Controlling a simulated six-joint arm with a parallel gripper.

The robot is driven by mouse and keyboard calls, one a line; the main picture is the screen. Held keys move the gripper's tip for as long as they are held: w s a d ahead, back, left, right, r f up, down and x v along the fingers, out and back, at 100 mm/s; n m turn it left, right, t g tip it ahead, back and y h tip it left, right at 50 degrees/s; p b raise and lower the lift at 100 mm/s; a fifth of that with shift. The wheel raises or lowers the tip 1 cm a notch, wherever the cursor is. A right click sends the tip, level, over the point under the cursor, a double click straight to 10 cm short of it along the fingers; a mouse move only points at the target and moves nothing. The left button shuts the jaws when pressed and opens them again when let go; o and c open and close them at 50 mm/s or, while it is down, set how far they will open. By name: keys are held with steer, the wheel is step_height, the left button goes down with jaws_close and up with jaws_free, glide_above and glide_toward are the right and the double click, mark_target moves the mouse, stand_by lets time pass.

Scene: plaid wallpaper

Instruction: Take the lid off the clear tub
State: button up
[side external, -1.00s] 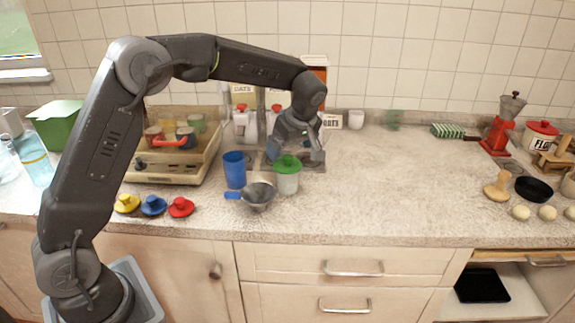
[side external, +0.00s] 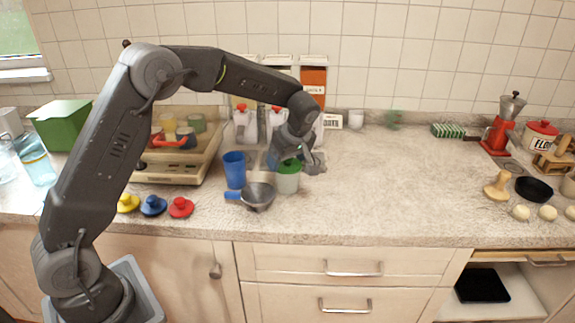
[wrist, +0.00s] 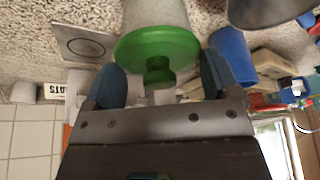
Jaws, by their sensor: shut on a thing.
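The clear tub (side external: 288,184) stands upright on the counter in the side view, with pale contents. Its green lid (side external: 287,166) sits on top, partly hidden by my gripper (side external: 298,160), which reaches it from behind and the right. In the wrist view the lid (wrist: 145,47) shows its round rim and knob, with the tub (wrist: 153,12) beyond. My gripper's two blue fingers (wrist: 163,78) stand on either side of the lid, shut on it. The exact contact of the fingers is hard to see.
Yellow, blue and red (side external: 181,207) knobbed pieces lie along the front edge.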

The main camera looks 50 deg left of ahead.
steer(key=shift+c, duration=0.7)
steer(key=shift+r, duration=0.5)
steer(key=r, duration=0.3)
steer(key=shift+s+a+r, duration=0.15)
steer(key=shift+a+r, duration=0.15)
steer(key=s+a+r, duration=0.6)
steer(key=a, duration=0.2)
steer(key=m+t+h, duration=0.2)
steer(key=m+t, duration=0.1)
steer(key=m, duration=0.6)
glide_above(324, 212)
steer(key=s, duration=0.1)
steer(key=f, duration=1.3)
steer(key=shift+d+f, duration=0.15)
steer(key=shift+d, duration=0.25)
steer(key=shift+f, duration=2)
